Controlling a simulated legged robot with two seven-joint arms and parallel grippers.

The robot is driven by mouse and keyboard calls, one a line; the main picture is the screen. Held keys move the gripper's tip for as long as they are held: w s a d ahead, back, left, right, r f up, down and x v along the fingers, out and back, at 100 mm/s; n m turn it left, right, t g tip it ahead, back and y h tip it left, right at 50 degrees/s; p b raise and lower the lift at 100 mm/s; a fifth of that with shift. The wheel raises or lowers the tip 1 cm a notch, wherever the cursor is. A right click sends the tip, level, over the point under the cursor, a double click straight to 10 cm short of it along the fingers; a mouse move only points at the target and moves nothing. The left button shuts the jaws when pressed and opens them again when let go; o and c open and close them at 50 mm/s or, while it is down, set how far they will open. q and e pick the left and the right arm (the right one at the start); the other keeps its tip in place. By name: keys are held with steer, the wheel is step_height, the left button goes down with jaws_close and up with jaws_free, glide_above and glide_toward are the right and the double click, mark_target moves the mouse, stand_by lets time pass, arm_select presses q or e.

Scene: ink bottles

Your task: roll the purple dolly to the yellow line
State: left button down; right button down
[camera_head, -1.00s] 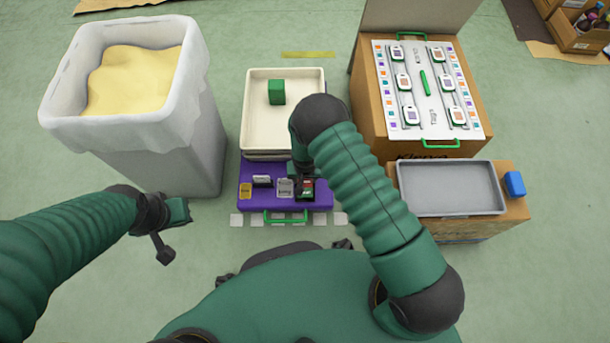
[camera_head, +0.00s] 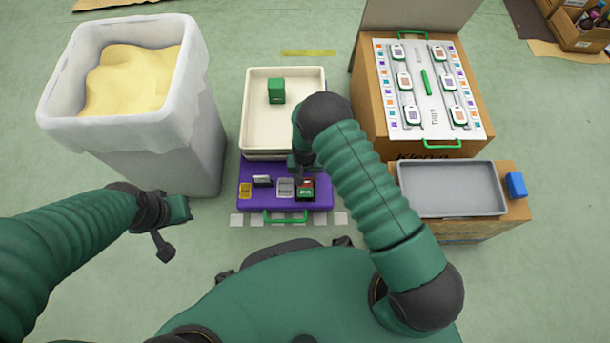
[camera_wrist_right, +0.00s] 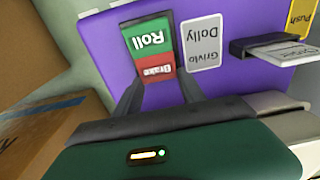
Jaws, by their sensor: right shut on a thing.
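The purple dolly (camera_head: 288,201) stands ahead of me with a cream tray (camera_head: 248,130) over its far part. A green handle (camera_head: 285,219) is at its near edge. A yellow line (camera_head: 309,53) lies on the floor beyond the tray. My right gripper (camera_head: 303,172) is low over the dolly's right part. In the wrist view its two fingers are on either side of the switch (camera_wrist_right: 150,44), which has a green "Roll" half and a red "Brake" half. My left gripper (camera_head: 173,228) hangs empty left of the dolly; its jaw opening is unclear.
A grey bin (camera_head: 190,120) of yellow powder stands close left. A box with a white panel (camera_head: 425,90) and a grey tray (camera_head: 450,188) are on the right. A green block (camera_head: 276,91) sits in the cream tray. Floor between tray and yellow line looks clear.

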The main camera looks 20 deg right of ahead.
steer(key=shift+w+d+r, duration=0.15)
steer(key=shift+w+r, duration=0.05)
steer(key=shift+w, duration=0.25)
steer(key=shift+w+d+r, duration=0.15)
steer(key=shift+w+r, duration=0.05)
steer(key=shift+w, duration=0.2)
steer(key=c, duration=0.9)
jaws_free()
steer(key=shift+o, duration=1.1)
steer(key=shift+s, duration=0.1)
steer(key=shift+s+a+f, duration=0.1)
steer(key=shift+f, duration=0.05)
step_height(320, 180, up, 17)
steer(key=s+p, duration=0.1)
steer(key=p, duration=0.8)
steer(key=shift+s+a+f, duration=0.15)
steer(key=shift+s+a, duration=0.1)
steer(key=shift+s, duration=0.05)
